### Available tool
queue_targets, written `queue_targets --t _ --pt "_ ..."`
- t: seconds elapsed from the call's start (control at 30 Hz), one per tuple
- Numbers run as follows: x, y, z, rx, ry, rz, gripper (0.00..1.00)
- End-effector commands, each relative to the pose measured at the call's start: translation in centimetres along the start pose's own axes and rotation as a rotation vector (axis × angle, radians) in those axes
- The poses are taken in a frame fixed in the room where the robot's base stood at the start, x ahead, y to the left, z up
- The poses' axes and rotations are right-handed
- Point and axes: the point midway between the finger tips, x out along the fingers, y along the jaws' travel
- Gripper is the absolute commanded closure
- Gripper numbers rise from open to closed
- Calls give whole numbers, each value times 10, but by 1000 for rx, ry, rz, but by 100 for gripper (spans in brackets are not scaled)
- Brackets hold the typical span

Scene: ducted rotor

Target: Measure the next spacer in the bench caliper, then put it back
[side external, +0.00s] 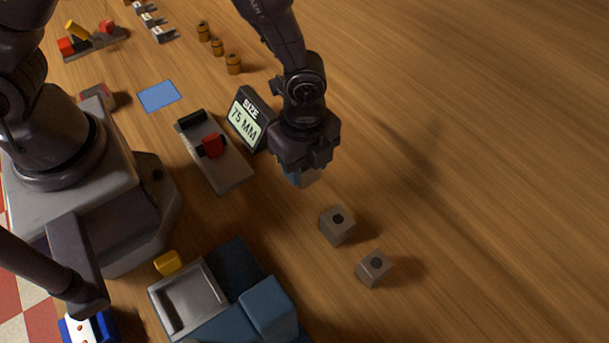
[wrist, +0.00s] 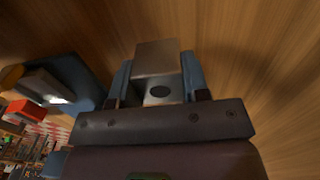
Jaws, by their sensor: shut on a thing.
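My gripper (side external: 303,178) is shut on a grey block-shaped spacer with a dark round hole. The held spacer (wrist: 157,62) shows between the blue fingers in the wrist view; in the side view the fingers mostly hide it. The gripper is above the table, right of the bench caliper (side external: 232,172) and apart from it. The caliper has a red jaw (side external: 212,146), and its tilted display (side external: 247,121) reads SIZE 75 MM. Two more grey spacers with dark holes, a nearer one (side external: 374,268) and a farther one (side external: 337,225), stand on the table below and right of the gripper.
A blue flat square (side external: 159,96) lies left of the caliper. Brown cylinders (side external: 233,64) stand behind. A grey tray (side external: 206,301), blue blocks (side external: 268,308) and a yellow piece (side external: 168,262) are at the front. The right side of the table is clear.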

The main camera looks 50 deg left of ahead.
Motion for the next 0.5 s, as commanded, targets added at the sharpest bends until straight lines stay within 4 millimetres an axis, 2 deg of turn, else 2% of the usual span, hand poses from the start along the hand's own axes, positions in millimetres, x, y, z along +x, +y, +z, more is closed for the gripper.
queue_targets --t 0.03,0.1,0.27,0.37,0.5 --pt "-12 -1 -1 0 4 -5 83" --pt "-23 -1 0 -2 2 -4 83" --pt "-40 -5 8 -29 1 -2 83" --pt "-45 -14 29 -97 0 0 83" --pt "-44 -19 79 -223 -1 2 83"
